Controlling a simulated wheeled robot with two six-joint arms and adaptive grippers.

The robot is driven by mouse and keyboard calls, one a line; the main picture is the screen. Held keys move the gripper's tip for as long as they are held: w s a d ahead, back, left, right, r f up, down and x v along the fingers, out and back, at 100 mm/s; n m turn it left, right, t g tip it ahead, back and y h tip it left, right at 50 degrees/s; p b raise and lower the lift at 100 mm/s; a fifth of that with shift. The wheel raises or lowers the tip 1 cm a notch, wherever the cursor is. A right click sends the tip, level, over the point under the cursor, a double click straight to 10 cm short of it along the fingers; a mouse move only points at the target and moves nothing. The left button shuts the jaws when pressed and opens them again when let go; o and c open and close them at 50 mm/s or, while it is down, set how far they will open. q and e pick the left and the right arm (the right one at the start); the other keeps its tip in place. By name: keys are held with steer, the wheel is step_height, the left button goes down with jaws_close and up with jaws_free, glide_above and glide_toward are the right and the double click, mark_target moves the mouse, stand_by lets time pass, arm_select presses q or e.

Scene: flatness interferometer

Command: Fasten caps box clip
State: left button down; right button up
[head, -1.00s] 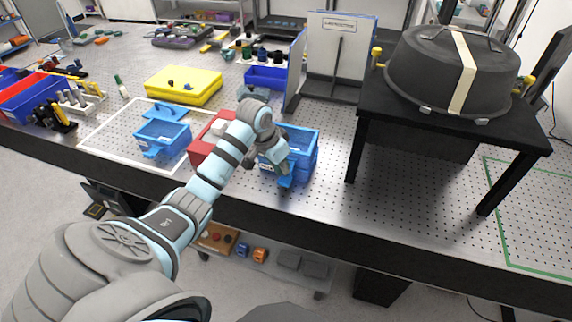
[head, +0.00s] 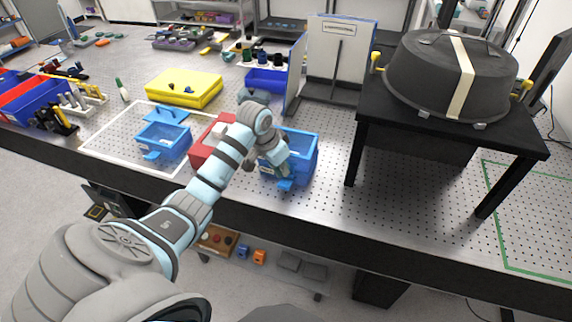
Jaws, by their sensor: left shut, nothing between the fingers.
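A blue open-topped box (head: 304,158) stands on the perforated metal bench, right of a red box. A pale label (head: 267,170) is on its front, and a small blue clip tab (head: 286,185) sticks out low on the front. My left gripper (head: 274,163) is shut and empty, pointing down at the front left of this box, close to the tab. I cannot tell whether it touches the box. A second blue box (head: 176,142) stands inside a white outline, with its own front tab (head: 151,156). I cannot tell which is the caps box. My right gripper is out of view.
The red box (head: 203,150) stands partly behind my left arm. A yellow case (head: 184,88) lies behind. A black stand (head: 440,128) with a dark domed vessel (head: 430,75) stands to the right. Bench space between the blue box and the stand is clear.

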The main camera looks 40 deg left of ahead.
arm_select(q)
step_height(320, 180, up, 6)
stand_by(0.4)
stand_by(0.3)
